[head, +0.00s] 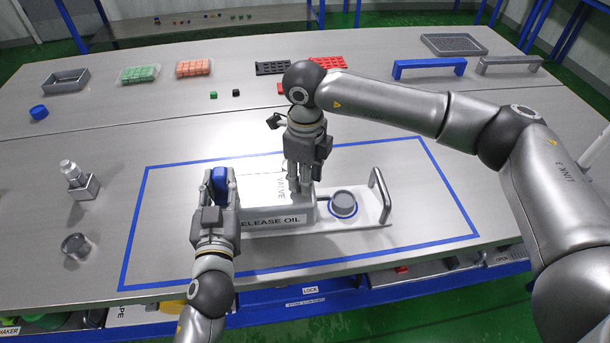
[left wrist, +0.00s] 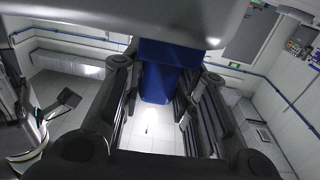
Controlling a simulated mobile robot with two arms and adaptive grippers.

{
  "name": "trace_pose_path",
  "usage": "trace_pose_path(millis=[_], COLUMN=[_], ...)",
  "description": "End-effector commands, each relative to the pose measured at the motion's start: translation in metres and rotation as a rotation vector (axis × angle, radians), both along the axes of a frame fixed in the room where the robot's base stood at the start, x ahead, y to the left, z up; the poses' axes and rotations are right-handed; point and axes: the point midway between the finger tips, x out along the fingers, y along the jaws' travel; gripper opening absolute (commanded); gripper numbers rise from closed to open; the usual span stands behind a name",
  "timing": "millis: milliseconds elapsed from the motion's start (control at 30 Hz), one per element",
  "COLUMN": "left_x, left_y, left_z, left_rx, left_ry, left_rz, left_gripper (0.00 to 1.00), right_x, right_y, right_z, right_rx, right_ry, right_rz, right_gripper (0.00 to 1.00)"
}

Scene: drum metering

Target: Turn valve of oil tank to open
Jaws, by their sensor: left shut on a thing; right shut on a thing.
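The grey oil tank (head: 285,216), labelled "RELEASE OIL" on its front, sits on a white base inside the blue-taped area. My left gripper (head: 220,182) is shut on a blue valve handle (head: 219,177) at the tank's left end. In the left wrist view the blue handle (left wrist: 160,75) lies between the two fingers. My right gripper (head: 301,188) points down at the tank's top, right of the "VALVE" lettering, and is shut on it; its fingertip contact is partly hidden. A grey round cup with a blue ring (head: 343,204) sits right of the tank.
A grey bar handle (head: 380,195) rises at the base's right end. A metal fitting (head: 79,180) and a small grey cup (head: 76,246) stand at the left. Trays, colored blocks and a blue bracket (head: 428,68) lie farther back. The table's middle left is clear.

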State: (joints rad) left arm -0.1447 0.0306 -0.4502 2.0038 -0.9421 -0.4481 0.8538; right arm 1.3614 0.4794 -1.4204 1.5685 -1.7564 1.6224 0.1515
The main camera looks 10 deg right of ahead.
Motion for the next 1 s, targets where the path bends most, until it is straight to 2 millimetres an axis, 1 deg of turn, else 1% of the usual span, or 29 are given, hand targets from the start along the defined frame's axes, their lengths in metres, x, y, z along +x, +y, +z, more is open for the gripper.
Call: trace_pose_path(millis=[300,600,800,1000], left_x=[0.0002,0.0002,0.0002,0.0002], left_y=[0.0008,0.0009,0.001,0.0011], left_z=[-0.0002,-0.0003,-0.0003,-0.0003], left_rx=[0.0,0.0,0.0,0.0], left_ry=[0.001,0.001,0.001,0.001], left_rz=[0.002,0.002,0.002,0.003], left_gripper=[0.0,0.0,0.0,0.0], right_x=[0.0017,0.0029,0.0036,0.0042], right_y=[-0.0014,-0.0018,-0.0019,-0.0018], right_z=[0.0007,0.0007,0.0008,0.0009], right_rx=[0.0,-0.001,-0.001,-0.001], right_ry=[-0.001,0.0,0.0,-0.001], right_rz=[0.3,0.565,0.7,0.787], right_gripper=[0.09,0.09,0.09,0.09])
